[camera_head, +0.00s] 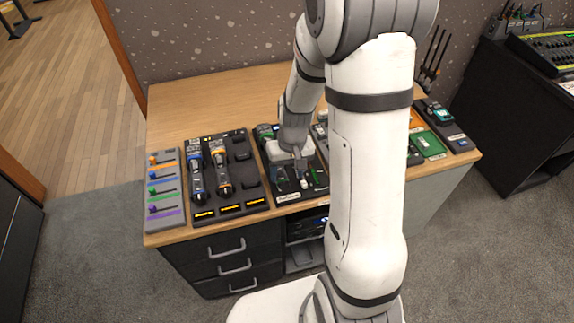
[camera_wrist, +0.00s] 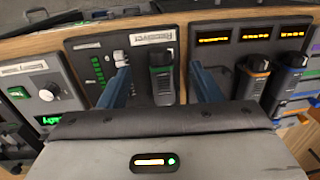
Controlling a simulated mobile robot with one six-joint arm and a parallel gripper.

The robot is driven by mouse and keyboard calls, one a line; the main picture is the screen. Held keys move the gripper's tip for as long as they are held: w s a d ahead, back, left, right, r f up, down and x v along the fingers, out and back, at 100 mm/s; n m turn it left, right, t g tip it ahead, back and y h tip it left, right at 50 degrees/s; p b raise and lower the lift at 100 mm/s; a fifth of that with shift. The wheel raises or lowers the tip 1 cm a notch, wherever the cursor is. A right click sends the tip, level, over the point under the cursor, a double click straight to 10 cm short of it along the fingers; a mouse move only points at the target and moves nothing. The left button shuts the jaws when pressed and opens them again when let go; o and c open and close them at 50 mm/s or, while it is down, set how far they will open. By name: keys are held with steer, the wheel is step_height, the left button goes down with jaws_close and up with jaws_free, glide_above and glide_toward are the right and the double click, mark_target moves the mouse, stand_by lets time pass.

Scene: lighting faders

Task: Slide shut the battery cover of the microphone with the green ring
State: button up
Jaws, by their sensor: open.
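The microphone with the green ring (camera_wrist: 161,84) lies on a dark panel (camera_wrist: 142,42) with a white label, seen in the wrist view. Its body is black, with the green ring near its upper end in that picture. My gripper (camera_wrist: 160,70) is open, its two blue-grey fingers on either side of the microphone with gaps between. The lower part of the microphone is hidden behind my gripper's body. I cannot make out the battery cover or how far it is open.
A charger (camera_head: 240,192) left of the panel holds two microphones, one blue-ringed (camera_head: 196,182) and one orange-ringed (camera_head: 221,172). A fader board (camera_head: 165,200) stands at the far left. A silver-grey knob (camera_wrist: 121,59) is close to one finger. Bare wood (camera_head: 215,100) lies behind.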

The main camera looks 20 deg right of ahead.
mark_target(280, 171)
steer(key=f, duration=0.7)
steer(key=shift+a, duration=0.3)
steer(key=c, duration=1)
steer(key=shift+w, duration=2.85)
steer(key=shift+c, duration=0.2)
steer(key=o, duration=1)
steer(key=shift+d+r, duration=0.2)
steer(key=shift+r, duration=1.8)
steer(key=shift+d+r, duration=0.15)
steer(key=shift+r, duration=1.8)
steer(key=s+r+t, duration=0.1)
steer(key=s+r, duration=0.5)
steer(key=s+r+t, duration=0.1)
steer(key=s+r, duration=0.5)
steer(key=s, duration=0.1)
steer(key=s+r+h, duration=0.1)
steer(key=s+r, duration=0.4)
steer(key=s, duration=0.1)
steer(key=shift+s+a+r+t, duration=0.25)
steer(key=shift+a+r+t, duration=0.05)
steer(key=shift+r+t, duration=0.1)
